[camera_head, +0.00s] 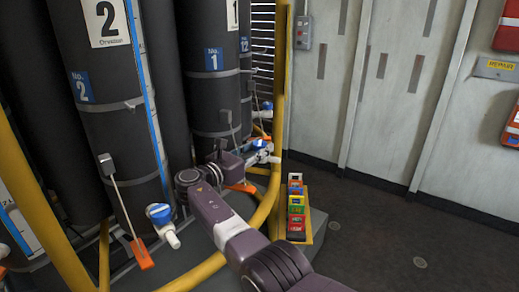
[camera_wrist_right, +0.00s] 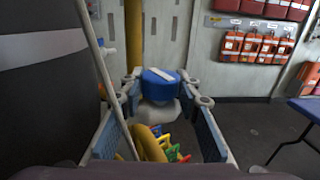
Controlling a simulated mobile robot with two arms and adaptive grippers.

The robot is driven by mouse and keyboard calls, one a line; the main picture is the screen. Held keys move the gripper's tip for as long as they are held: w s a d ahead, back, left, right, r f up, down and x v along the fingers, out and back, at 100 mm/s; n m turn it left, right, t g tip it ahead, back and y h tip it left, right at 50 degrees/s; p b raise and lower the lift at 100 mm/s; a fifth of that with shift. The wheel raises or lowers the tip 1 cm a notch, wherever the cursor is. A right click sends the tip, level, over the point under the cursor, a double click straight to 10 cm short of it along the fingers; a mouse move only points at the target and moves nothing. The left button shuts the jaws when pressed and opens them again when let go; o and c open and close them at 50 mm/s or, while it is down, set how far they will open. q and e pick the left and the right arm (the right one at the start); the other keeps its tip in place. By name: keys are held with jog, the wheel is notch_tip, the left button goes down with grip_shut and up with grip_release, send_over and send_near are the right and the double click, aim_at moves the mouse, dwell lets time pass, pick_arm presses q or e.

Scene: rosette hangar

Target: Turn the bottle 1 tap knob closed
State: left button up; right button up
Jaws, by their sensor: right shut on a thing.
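Bottle 1 (camera_head: 211,95) is a tall dark cylinder with a blue No. 1 label. Its tap knob (camera_head: 257,144) is blue and sits low at the right of the bottle. My right gripper (camera_head: 263,153) is at this knob, its arm reaching in from below. In the right wrist view the blue knob (camera_wrist_right: 158,76) with a white bar on top lies between the fingertips of my right gripper (camera_wrist_right: 160,91), which is shut on it. The bar slants slightly. The knob's lower part is partly hidden in the head view. My left gripper is out of view.
Bottle 2 (camera_head: 110,120) stands at the left with its own blue-and-white tap (camera_head: 160,213). A yellow rail (camera_head: 268,203) curves around the bottles. Colourful small items (camera_head: 296,205) lie on a ledge near my arm. The dark floor (camera_head: 400,245) at the right is clear.

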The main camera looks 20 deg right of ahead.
aim_at(260, 143)
jog(key=shift+r, duration=0.1)
jog(key=o, duration=1.2)
notch_tip(260, 143, up, 10)
jog(key=shift+f, duration=0.1)
